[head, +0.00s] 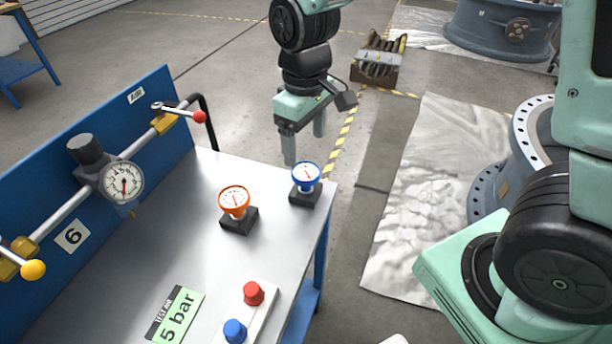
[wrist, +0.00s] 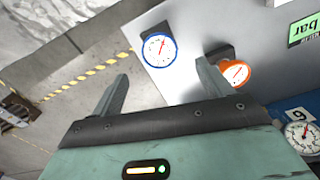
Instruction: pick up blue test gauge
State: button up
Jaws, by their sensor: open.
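The blue test gauge (head: 306,177) has a white dial in a blue rim and stands on a black block near the far right corner of the metal bench. In the wrist view the blue gauge (wrist: 159,49) lies beyond the fingertips, between the lines of the two fingers. My gripper (head: 304,146) is open and empty, above and behind the blue gauge in the head view, apart from it. In the wrist view, one finger of my gripper (wrist: 162,78) partly covers the orange gauge (wrist: 237,73) and its block.
The orange gauge (head: 234,202) stands left of the blue one on the bench (head: 190,226). A blue panel (head: 60,190) carries a pipe with a fixed gauge (head: 122,181) and valve handles. Red (head: 253,293) and blue (head: 235,331) knobs and a "5 bar" sign (head: 176,318) are nearer.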

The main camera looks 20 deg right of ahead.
aim_at(306, 171)
notch_tip(306, 171, down, 4)
jog(key=shift+r, duration=0.1)
jog(key=shift+f+p, duration=0.5)
jog(key=shift+f, duration=2.1)
jog(key=c, duration=1)
